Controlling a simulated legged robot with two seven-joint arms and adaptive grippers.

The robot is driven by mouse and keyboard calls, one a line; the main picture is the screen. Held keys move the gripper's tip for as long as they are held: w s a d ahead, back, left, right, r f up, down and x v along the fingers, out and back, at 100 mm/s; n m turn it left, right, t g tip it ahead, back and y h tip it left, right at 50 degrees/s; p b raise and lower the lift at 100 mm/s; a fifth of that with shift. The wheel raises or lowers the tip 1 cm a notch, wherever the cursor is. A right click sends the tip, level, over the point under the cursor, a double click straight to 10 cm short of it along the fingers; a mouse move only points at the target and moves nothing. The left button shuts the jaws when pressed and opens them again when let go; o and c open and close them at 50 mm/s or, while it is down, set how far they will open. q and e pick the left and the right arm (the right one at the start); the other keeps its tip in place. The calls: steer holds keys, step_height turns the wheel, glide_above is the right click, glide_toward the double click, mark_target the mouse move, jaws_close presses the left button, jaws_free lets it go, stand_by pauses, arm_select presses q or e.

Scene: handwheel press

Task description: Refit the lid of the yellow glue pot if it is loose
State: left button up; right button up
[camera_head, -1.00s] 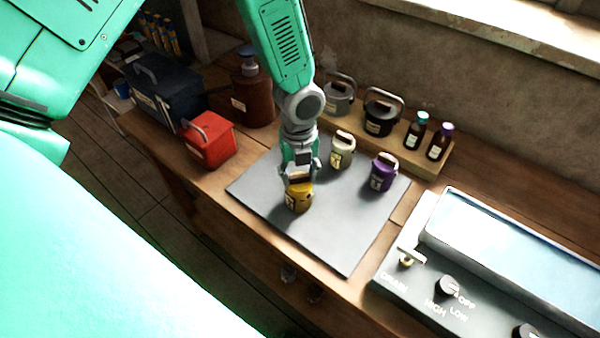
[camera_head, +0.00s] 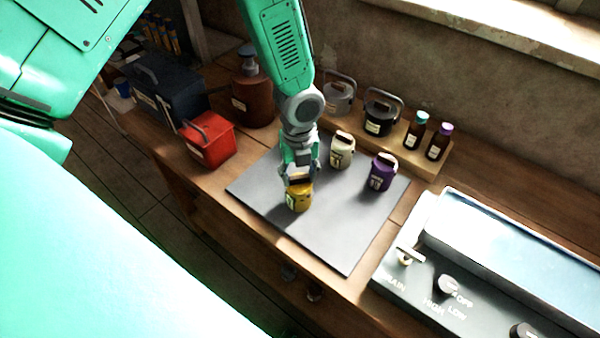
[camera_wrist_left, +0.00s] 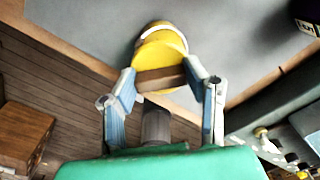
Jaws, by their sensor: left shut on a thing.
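The yellow glue pot (camera_head: 299,202) stands on the grey mat (camera_head: 345,250), near its left side. My left gripper (camera_head: 299,175) is above it, pointing down, with its fingers at the top of the pot. In the left wrist view, the fingers (camera_wrist_left: 159,76) are shut on the brown handle bar of the yellow lid (camera_wrist_left: 160,50). A pale rim shows as a crescent beyond the lid, with yellow past it, so the lid looks off-centre or tilted on the pot. Whether it touches the pot all round is hidden. My right gripper is not in view.
A cream pot (camera_head: 342,152) and a purple pot (camera_head: 381,173) stand on the mat's far side. A red box (camera_head: 208,142) is left of it. A wooden riser (camera_head: 425,166) holds pots and bottles behind. A control panel (camera_head: 425,285) lies right. The mat's front is clear.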

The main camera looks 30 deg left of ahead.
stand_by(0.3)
arm_select(q)
steer(key=o, duration=1.7)
steer(key=shift+r+p, duration=0.4)
steer(key=shift+r, duration=3.1)
jaws_close()
steer(key=shift+f, duration=0.1)
